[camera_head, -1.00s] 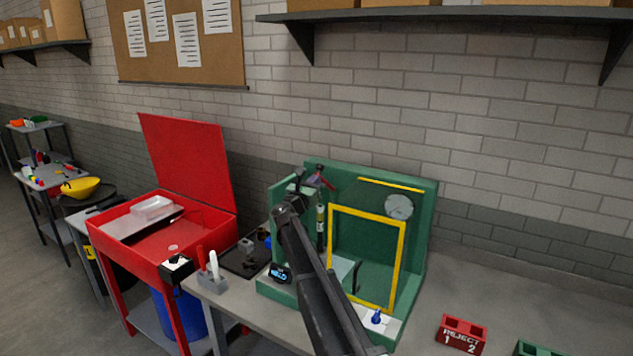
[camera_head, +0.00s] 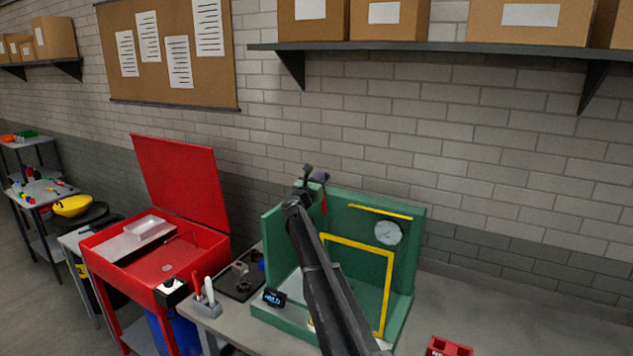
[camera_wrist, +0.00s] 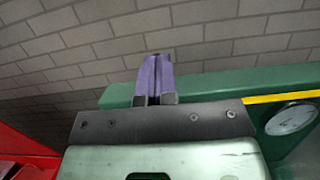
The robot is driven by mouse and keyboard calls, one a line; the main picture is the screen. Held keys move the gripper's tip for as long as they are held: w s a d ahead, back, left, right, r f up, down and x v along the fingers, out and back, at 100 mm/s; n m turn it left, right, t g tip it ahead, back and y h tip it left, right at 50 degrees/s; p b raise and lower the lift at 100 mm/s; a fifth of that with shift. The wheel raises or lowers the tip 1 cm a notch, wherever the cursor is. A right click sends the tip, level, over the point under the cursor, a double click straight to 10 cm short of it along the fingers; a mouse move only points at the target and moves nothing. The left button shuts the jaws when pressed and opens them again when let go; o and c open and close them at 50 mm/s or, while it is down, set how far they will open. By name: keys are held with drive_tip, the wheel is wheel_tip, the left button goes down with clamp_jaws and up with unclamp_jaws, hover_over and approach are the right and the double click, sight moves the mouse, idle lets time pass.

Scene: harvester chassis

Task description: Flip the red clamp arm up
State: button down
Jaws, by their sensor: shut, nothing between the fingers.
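The green fixture (camera_head: 366,200) stands on the bench in the head view. A small red part (camera_head: 324,206), likely the red clamp arm, shows just below my gripper, near the top of the fixture's back left corner. It appears to hang down, though my arm hides much of that corner. My gripper (camera_head: 318,177) is at the fixture's top edge, above the red part. In the wrist view, the purple fingers (camera_wrist: 155,78) are together and empty, against the wall and the fixture's green top edge (camera_wrist: 225,84). The red part is not seen there.
The fixture holds a yellow frame (camera_head: 389,290) and a round gauge (camera_head: 388,233). An open red box (camera_head: 180,180) stands left, beside a dark tray (camera_head: 240,282) and a pen holder (camera_head: 207,307). The shelf (camera_head: 440,47) hangs above.

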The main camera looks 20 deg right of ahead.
drive_tip(key=shift+w+d+r, duration=0.2)
drive_tip(key=shift+w+r, duration=0.05)
idle(0.3)
drive_tip(key=s+a+r+p, duration=0.5)
drive_tip(key=s+a, duration=0.3)
drive_tip(key=a, duration=0.1)
drive_tip(key=shift+s+a, duration=0.15)
drive_tip(key=shift+a, duration=0.1)
